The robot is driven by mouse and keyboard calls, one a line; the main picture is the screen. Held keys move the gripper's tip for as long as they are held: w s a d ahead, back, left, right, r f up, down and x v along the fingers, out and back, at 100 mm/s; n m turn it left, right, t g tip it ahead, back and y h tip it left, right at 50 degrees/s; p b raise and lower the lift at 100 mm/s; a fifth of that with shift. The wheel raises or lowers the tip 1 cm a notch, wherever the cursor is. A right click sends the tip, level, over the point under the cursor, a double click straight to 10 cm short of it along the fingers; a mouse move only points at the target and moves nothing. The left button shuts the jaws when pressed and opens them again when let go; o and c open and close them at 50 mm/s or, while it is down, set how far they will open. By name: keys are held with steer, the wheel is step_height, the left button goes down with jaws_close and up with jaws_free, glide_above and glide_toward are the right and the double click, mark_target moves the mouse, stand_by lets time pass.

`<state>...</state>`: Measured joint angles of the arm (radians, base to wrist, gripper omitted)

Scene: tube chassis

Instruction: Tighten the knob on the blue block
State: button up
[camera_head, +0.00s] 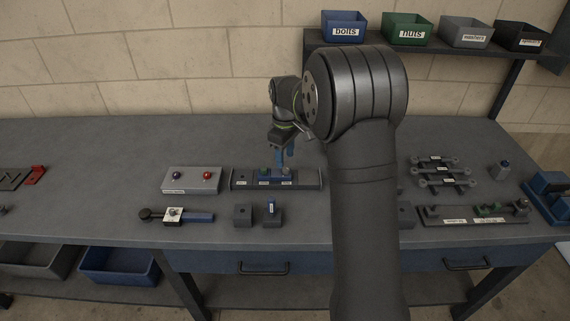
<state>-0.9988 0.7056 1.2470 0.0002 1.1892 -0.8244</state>
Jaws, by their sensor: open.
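A blue block (273,180) sits on a long dark fixture plate (241,180) near the middle of the bench. A small greenish round piece (263,171) stands on its left part. Another small dark piece (286,171) shows on its right part. I cannot tell which of these is the knob. My gripper (284,160) points down over the right part of the block, with its blue fingers open. The fingertips are close to the right piece; whether they touch it is too small to tell.
A grey box (176,188) with a dark and a red knob stands left of the plate. A labelled tool (203,217) and small dark blocks (243,215) lie in front. Grey link parts (437,180) lie at right. My arm hides the bench's middle right.

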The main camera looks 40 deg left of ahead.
mark_target(285, 167)
steer(key=shift+f, duration=2)
jaws_close()
